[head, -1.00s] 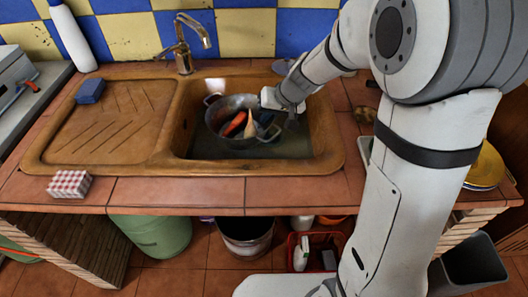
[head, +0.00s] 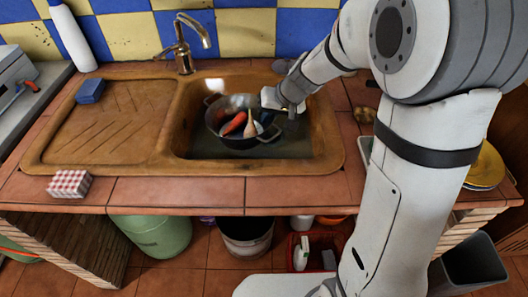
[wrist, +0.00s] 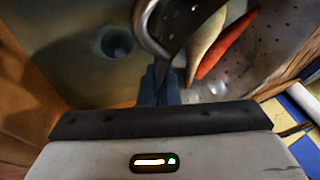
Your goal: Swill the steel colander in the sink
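The steel colander (head: 233,142) is in the right-hand basin of the brown sink (head: 180,130), just above or on the basin floor; I cannot tell which. It holds an orange-red carrot (head: 235,123) and a pale root (head: 250,127), which also show in the wrist view as a carrot (wrist: 228,43) and a pale root (wrist: 205,38). My gripper (head: 278,116) is at the colander's right side. In the wrist view its dark fingers (wrist: 160,85) are close together on the colander's looped handle (wrist: 146,28). The fingertips are partly hidden by the handle.
A tap (head: 184,45) stands behind the sink. A blue sponge (head: 90,90) lies on the ribbed drainboard. A red-checked box (head: 69,184) sits at the counter's front edge. The drain hole (wrist: 116,42) shows beside the colander. A white bottle (head: 72,36) stands at the back left.

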